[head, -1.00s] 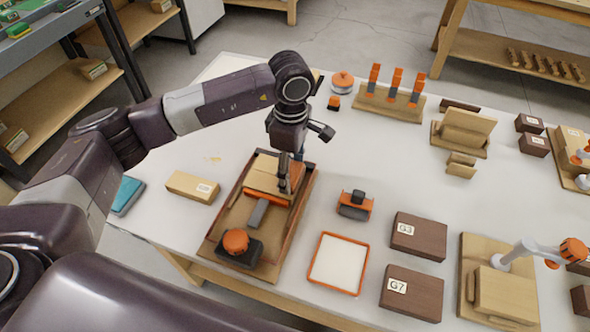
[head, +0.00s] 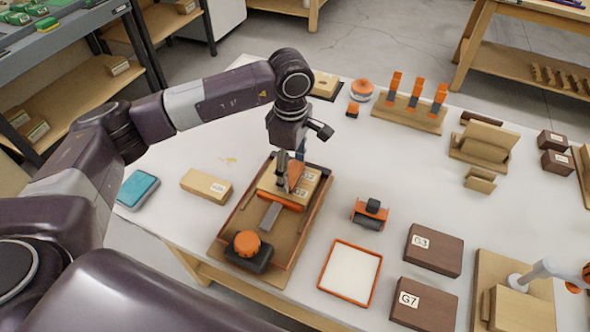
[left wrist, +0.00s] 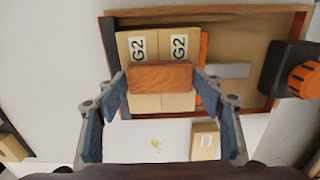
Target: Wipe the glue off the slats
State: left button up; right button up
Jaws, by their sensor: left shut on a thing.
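Two pale wooden slats labelled G2 (head: 312,174) lie side by side in a brown wooden tray (head: 316,217); the left wrist view shows the slats too (left wrist: 178,50). My left gripper (head: 292,176) is shut on a reddish-brown block (left wrist: 160,77), its fingers on the block's two ends. The block is over both slats and hides their middle; I cannot tell whether it touches them. No glue is clear on the visible slat faces. A small yellowish smear (head: 229,160) is on the table left of the tray. My right gripper is out of view.
An orange bar (head: 280,201) and a grey strip (head: 270,216) are beside the slats. A black device with an orange knob (head: 247,246) is at the tray's near end. A pale block (head: 206,186) lies left, an orange-rimmed white pad (head: 350,272) right.

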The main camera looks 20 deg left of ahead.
pick_arm(q)
jog(key=shift+a+f+b, duration=0.1)
jog(key=shift+a+b, duration=0.35)
jog(key=shift+a, duration=1.05)
jog(key=shift+a+b, duration=0.35)
jog(key=shift+a, duration=1.15)
jog(key=shift+w, duration=0.1)
notch_tip(320, 180, up, 6)
jog(key=p, duration=0.3)
